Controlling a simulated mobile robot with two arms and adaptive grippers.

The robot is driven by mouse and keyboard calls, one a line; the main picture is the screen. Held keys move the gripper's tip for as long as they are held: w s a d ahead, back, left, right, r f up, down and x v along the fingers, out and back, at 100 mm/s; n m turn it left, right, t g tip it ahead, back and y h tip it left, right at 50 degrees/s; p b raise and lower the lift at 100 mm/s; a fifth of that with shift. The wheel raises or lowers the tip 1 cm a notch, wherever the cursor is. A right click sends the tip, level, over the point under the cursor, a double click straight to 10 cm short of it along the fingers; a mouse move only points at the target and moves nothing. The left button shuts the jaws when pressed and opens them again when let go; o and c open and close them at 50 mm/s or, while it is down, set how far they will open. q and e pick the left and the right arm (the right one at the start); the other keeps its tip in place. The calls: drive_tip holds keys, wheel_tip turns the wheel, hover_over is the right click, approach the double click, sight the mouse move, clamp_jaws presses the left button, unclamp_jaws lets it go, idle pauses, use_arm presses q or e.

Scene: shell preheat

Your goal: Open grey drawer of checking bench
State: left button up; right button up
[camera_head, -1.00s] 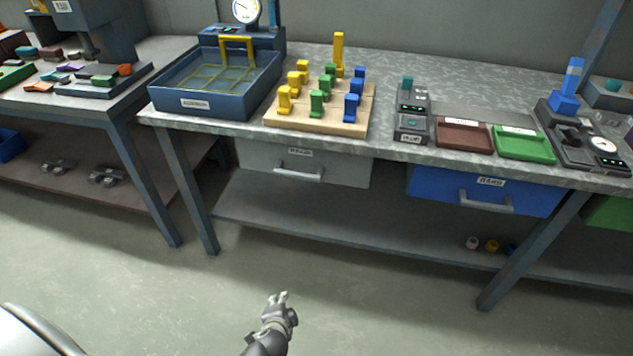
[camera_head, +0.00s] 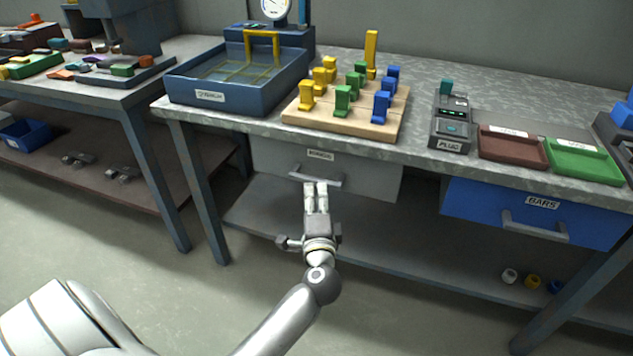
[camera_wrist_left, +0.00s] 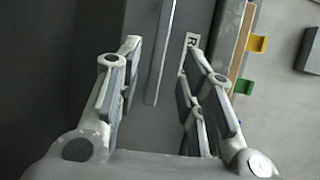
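The grey drawer (camera_head: 370,181) hangs under the checking bench (camera_head: 420,165) and looks closed, with a pale label and a bar handle (camera_head: 331,182). My left gripper (camera_head: 315,187) is in front of the drawer, its fingertips at the handle in the head view and hiding part of it. In the left wrist view the fingers (camera_wrist_left: 162,62) are open and apart, with the handle bar (camera_wrist_left: 160,65) running between them against the grey drawer front (camera_wrist_left: 143,25). I cannot tell whether a finger touches the bar. My right gripper is not in view.
A blue drawer (camera_head: 480,205) is to the right under the same bench. On top stand a dark blue tank (camera_head: 240,100), a wooden peg board (camera_head: 340,128) and red and green trays (camera_head: 583,163). A lower shelf (camera_head: 400,245) runs below; a bench leg (camera_head: 200,190) is left.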

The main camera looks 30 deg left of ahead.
sight(315, 183)
use_arm(q)
drive_tip(key=x, duration=0.7)
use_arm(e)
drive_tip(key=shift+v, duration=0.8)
use_arm(q)
drive_tip(key=shift+f, duration=0.1)
clamp_jaws()
